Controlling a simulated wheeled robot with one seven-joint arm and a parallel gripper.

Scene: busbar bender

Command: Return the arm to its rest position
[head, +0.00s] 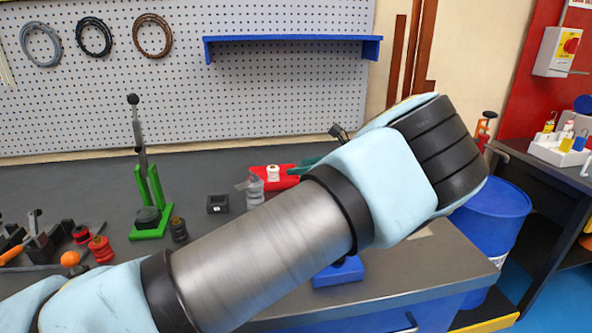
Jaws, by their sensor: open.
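My arm reaches from the lower left across the middle of the head view, with a bare metal tube between pale blue and black joints. Its far end turns up to the right, over the bench corner. My gripper does not show in this view. A green bender (151,205) with an upright black-knobbed lever stands on the dark bench (60,188), left of my arm and apart from it in the picture.
Red insulators (101,249) and small tools lie at the bench's left. A black block (217,204) and a red item (270,179) are near my arm. A blue box (340,272) is partly hidden below it. A blue drum (497,210) stands right, under a blue shelf-free area.

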